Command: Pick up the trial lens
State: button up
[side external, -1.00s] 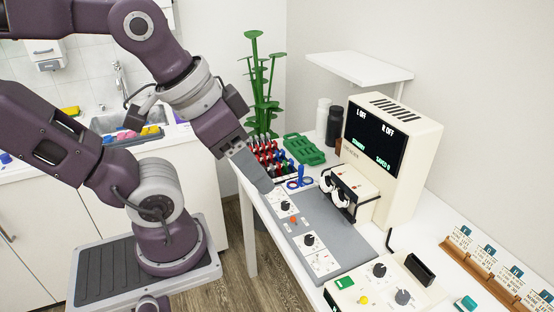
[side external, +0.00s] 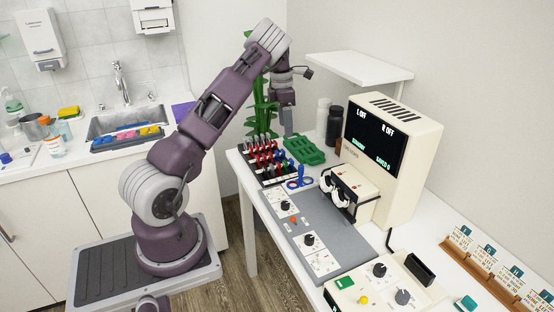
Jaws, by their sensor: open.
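Several trial lenses (side external: 263,150) with red, blue, black and white parts stand in rows in a dark rack (side external: 283,182) at the far end of the white table. Which one is meant, I cannot tell. My gripper (side external: 289,134) points down behind the rack, to the right of most of the lenses and near the green rack. It is open, and nothing shows between its fingers. The fingers are small and seen edge-on. How high they are above the table is unclear.
An open green rack (side external: 304,150), a blue looped item (side external: 299,182) and white and black bottles (side external: 334,126) are close by. A cream machine with a screen (side external: 376,132) stands to the right. A grey mat (side external: 335,235) with control panels lies in front. A green plant (side external: 262,100) stands behind.

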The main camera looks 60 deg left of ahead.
aim_at(277, 153)
jog(key=a+f+n, duration=0.1)
jog(key=f, duration=0.1)
jog(key=a+f, duration=0.1)
jog(key=f, duration=0.1)
jog(key=s+a+f+n+g, duration=0.1)
jog(key=f, duration=0.2)
jog(key=shift+s+a+n, duration=0.1)
jog(key=shift+a+n, duration=0.2)
jog(key=shift+a, duration=0.1)
notch_tip(277, 153, down, 6)
jog(key=shift+s+d+f, duration=0.1)
jog(key=shift+d+f, duration=0.05)
grip_shut()
